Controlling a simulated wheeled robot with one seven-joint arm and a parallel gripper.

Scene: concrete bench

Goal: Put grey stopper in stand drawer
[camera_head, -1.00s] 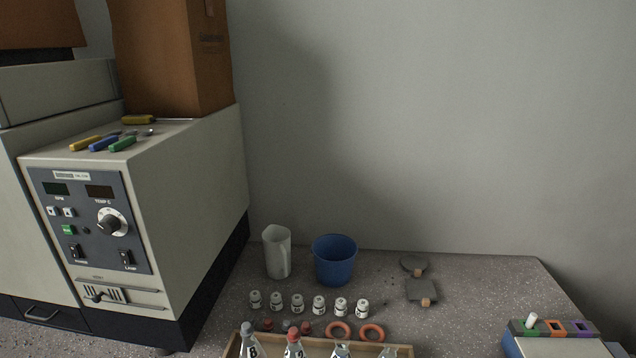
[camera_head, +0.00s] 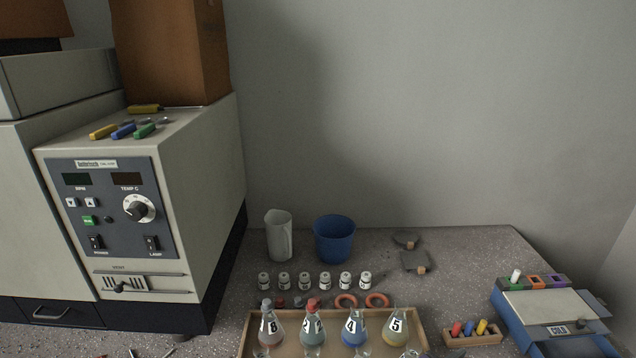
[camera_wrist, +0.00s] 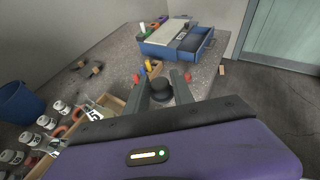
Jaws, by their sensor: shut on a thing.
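My gripper (camera_wrist: 166,92) shows only in the wrist view, its two dark fingers closed on a dark grey stopper (camera_wrist: 161,88) held between their tips. The stand is a blue box with a pale top (camera_head: 545,305) at the right of the bench. It also shows in the wrist view (camera_wrist: 160,38), beyond the fingertips. There its drawer (camera_wrist: 202,47) stands open on the right side. The stopper is above the bench and apart from the stand. My gripper is out of sight in the head view.
A wooden tray (camera_head: 250,326) holds numbered flasks at the front. A small wooden rack (camera_head: 472,341) with coloured pieces stands between tray and stand. White jars, orange rings, a jug (camera_head: 279,236) and a blue bucket (camera_head: 334,240) sit behind the tray.

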